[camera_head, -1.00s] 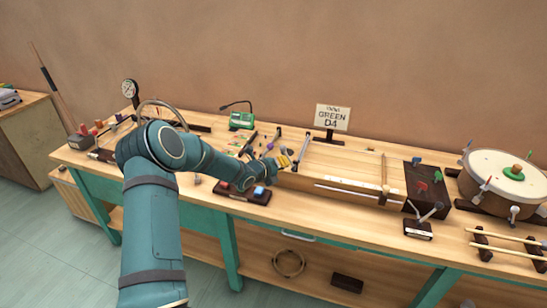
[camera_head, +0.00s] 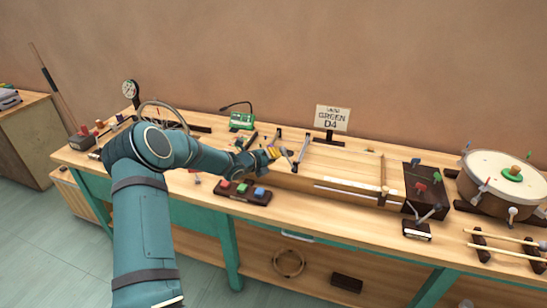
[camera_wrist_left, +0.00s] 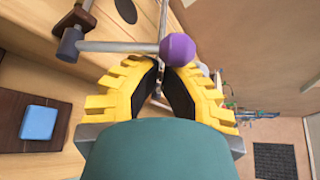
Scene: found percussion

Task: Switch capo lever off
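The capo lever is a grey metal rod with a purple knob (camera_wrist_left: 178,50). In the left wrist view the knob is right at my fingertips, overlapping the tip of the right-hand finger; I cannot tell if they touch. The rod runs left from the knob to a grey pivot (camera_wrist_left: 70,43) on a wooden part. My left gripper (camera_wrist_left: 163,70) has yellow fingers with dark pads that come together at the tips, with nothing held between them. In the head view this gripper (camera_head: 273,152) is at the left end of the wooden string box (camera_head: 335,165). My right gripper is not in view.
A dark block with red, green and blue buttons (camera_head: 243,192) lies in front of my left gripper. A sign (camera_head: 332,118) reading "GREEN D4" stands behind. A small lever stand (camera_head: 417,229), a dark box (camera_head: 425,185) and a drum (camera_head: 505,175) are to the right.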

